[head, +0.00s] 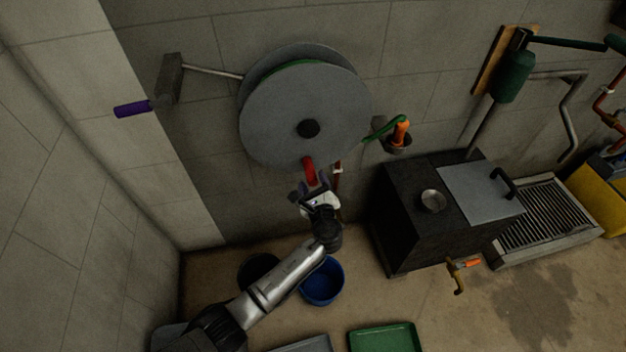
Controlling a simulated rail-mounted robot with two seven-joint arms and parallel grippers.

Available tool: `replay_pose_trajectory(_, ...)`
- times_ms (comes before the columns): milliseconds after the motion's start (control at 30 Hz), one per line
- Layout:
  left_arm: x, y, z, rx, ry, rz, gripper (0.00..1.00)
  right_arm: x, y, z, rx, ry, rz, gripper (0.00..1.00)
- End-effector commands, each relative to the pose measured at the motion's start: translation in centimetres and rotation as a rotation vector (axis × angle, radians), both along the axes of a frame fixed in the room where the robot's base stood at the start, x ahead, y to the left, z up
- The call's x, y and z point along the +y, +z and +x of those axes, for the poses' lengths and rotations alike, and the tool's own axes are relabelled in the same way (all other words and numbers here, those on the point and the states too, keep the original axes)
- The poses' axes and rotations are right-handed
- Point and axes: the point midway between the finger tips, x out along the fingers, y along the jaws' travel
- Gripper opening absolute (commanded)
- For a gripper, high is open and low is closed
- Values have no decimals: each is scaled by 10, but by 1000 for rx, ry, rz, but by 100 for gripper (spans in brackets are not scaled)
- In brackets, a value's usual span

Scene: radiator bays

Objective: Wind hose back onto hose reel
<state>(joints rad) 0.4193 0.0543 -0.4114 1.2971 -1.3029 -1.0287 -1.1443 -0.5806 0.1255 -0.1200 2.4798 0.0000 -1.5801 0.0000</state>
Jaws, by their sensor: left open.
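The hose reel (275,125) is a large grey disc on the wall with a black hub (308,128). A strip of green hose (298,64) shows between its discs at the top; the rest of the winding is hidden. A short green hose end (380,130) with an orange nozzle (401,132) sits in a dark cup to the right of the reel. A red handle (309,168) sticks out at the reel's lower edge. My left gripper (314,186) is open just below the red handle, its fingers close to it; I cannot tell whether they touch. My right gripper is out of view.
A purple grip (133,108) on a grey arm (170,80) juts out left of the reel. A dark cabinet (412,232) stands at right. A blue bucket (322,283) and a green tray (384,339) are on the floor. A brass tap (457,277) shows before the cabinet.

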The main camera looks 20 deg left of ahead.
Motion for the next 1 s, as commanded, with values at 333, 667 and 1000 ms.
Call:
replay_pose_trajectory(333,-41,2,-54,3,-2,-2,57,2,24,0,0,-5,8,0)
replay_pose_trajectory(667,-70,1,-92,1,-1,-2,57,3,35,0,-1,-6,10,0)
replay_pose_trajectory(1000,-77,0,-102,-1,0,-1,57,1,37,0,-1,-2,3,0)
